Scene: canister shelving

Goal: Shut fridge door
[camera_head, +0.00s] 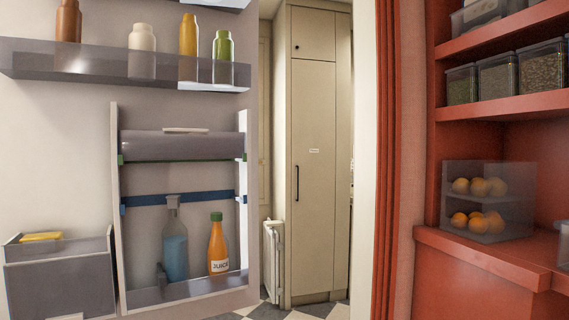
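The fridge door (182,104) stands open on the left, its inner side facing the camera. Its free-looking right edge is near the middle of the picture. An upper door shelf (40,62) holds a brown, a white, a yellow and a green bottle. A lower rack (115,215) holds a clear bottle with blue liquid (174,245) and an orange juice bottle (218,245). A grey bin (60,285) with a yellow item on top is at the lower left. The fridge body cannot be made out. My gripper is not in view.
A tall cream cabinet (318,150) and a white radiator (273,262) stand beyond the door, over a checkered floor (315,311). Red shelving (480,240) on the right holds clear canisters (497,76) and a clear box of oranges (487,200). A narrow gap shows between.

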